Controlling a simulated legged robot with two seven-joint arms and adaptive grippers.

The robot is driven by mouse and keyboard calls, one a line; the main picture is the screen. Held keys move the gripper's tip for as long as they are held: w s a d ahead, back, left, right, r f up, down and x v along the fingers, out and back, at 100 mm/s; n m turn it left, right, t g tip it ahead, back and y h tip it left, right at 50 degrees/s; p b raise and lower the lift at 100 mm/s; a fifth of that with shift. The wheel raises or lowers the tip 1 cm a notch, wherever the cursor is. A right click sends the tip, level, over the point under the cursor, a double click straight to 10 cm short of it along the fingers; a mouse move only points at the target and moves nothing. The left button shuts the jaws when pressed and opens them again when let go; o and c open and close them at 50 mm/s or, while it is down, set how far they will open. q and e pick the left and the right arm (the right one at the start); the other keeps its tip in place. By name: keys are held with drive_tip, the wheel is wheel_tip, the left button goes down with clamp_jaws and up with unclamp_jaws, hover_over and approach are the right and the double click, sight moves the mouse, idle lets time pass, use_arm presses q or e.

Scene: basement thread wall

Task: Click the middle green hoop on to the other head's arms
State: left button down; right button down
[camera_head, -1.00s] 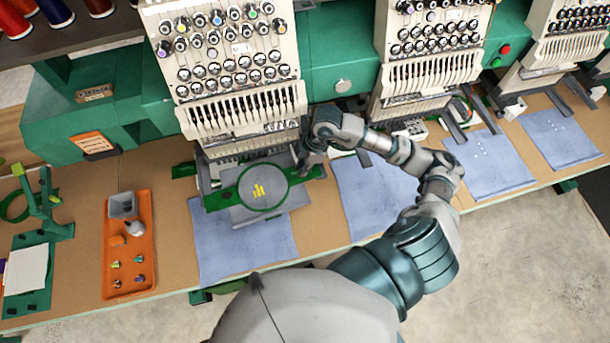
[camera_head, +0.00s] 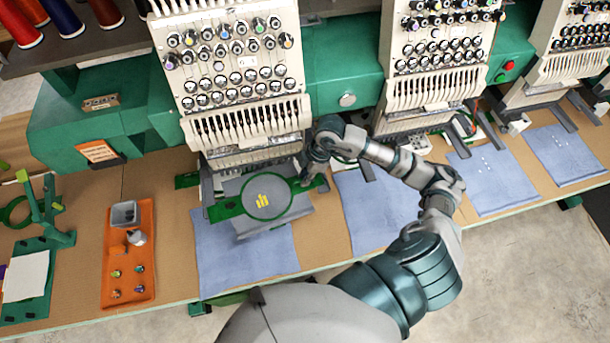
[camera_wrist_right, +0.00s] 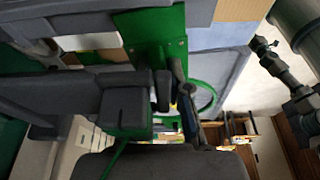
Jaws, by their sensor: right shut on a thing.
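The green hoop (camera_head: 267,219) holds grey cloth with a yellow mark and lies under the left machine head (camera_head: 245,120). Its flat green brackets stick out left and right, near that head's grey arms. My right gripper (camera_head: 308,181) is shut on the hoop's right bracket. In the right wrist view the bracket (camera_wrist_right: 150,35) and part of the ring (camera_wrist_right: 213,100) show beside my gripper's fingers (camera_wrist_right: 173,92). Whether the brackets sit in the arms cannot be told. The middle head (camera_head: 435,80) has dark arms, partly hidden by my arm. My left gripper is not in view.
Blue cloths (camera_head: 245,265) lie on the table below the heads. An orange tray (camera_head: 128,285) with small parts stands at left, beside a green stand (camera_head: 45,210). Thread cones (camera_head: 65,15) stand at top left. Open floor lies in front of the table.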

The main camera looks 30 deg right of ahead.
drive_tip(key=c, duration=1)
unclamp_jaws()
drive_tip(key=shift+w+d+f, duration=0.1)
drive_tip(key=shift+c, duration=0.2)
drive_tip(key=v, duration=1.2)
drive_tip(key=shift+d, duration=0.15)
drive_tip(key=shift+f, duration=0.1)
